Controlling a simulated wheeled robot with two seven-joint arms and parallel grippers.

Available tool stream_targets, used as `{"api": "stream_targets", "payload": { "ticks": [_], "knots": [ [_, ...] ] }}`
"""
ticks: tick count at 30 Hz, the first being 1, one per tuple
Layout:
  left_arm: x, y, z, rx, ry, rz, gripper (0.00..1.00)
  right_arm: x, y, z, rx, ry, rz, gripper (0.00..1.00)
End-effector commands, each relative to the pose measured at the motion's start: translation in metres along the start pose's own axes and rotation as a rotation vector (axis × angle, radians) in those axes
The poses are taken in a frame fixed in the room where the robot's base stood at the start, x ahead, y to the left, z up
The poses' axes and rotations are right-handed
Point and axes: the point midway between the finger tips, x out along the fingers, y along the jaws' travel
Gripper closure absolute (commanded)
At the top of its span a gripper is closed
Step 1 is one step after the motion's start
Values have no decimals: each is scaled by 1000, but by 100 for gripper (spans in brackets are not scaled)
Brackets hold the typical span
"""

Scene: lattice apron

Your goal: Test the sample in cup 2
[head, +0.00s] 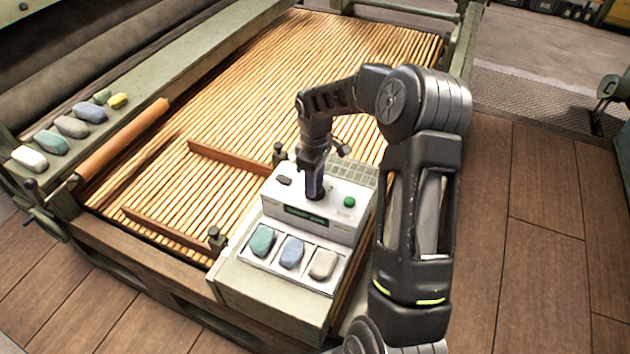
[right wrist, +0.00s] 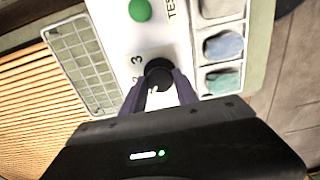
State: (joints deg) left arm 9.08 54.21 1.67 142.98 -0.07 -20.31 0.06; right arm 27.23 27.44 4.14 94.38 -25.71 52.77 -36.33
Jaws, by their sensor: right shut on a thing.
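A white tester box (head: 340,224) stands on the front edge of the frame, with a dark display (head: 305,215) whose green text is too small to read. A green button (head: 349,202) is on its top; the right wrist view shows it (right wrist: 140,10) near the label TEST. My right gripper (head: 316,192) is shut on a black round knob (right wrist: 158,68) on that top, with printed digits beside it, a 3 among them. Where the knob points is unclear. My left gripper is out of view.
A wide slatted bed (head: 330,55) lies behind the box, with wooden bars (head: 165,230) on it. Several coloured lumps (head: 72,126) rest on the left rail. A gridded panel (right wrist: 82,65) adjoins the box. Plank floor is clear at right.

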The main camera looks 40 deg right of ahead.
Motion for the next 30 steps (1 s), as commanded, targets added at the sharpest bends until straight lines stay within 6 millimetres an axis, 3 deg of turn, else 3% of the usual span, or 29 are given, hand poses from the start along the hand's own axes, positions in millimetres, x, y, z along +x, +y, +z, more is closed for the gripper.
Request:
{"api": "stream_targets", "payload": {
  "ticks": [7,19,30],
  "knots": [
    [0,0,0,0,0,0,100,0,0,0,0,0,0,100],
    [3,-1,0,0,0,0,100,0,0,-1,38,1,1,100],
    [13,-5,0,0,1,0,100,1,0,-1,252,3,2,100]
  ]
}}
